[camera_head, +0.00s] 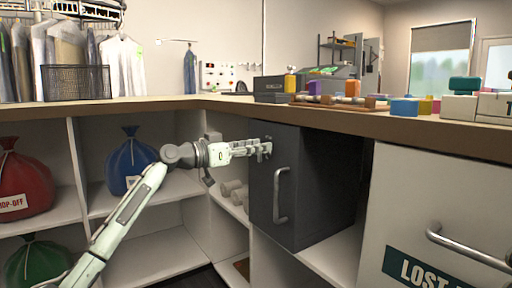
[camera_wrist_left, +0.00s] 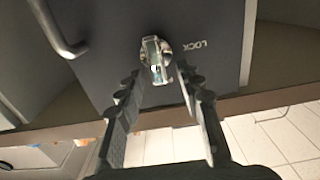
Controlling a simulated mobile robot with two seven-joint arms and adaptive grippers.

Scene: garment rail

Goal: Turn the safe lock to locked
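The dark grey safe (camera_head: 290,185) sits in the compartment under the counter, with a vertical metal handle (camera_head: 280,195) on its door. The lock knob (camera_wrist_left: 155,60) is a small metallic knob near the door's edge, beside the printed word LOCK, in the left wrist view. My left gripper (camera_head: 264,149) is at the upper part of the safe door. In the left wrist view its two fingers (camera_wrist_left: 158,85) are spread apart, with the knob between and just beyond their tips. I cannot tell whether either finger touches it. My right gripper is not in view.
The wooden counter edge (camera_head: 330,117) runs above the safe. A white LOST drawer front (camera_head: 440,215) with a bar handle stands at the right. Blue (camera_head: 130,160), red (camera_head: 24,185) and green (camera_head: 36,262) bags sit on the left shelves. Several small items crowd the counter.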

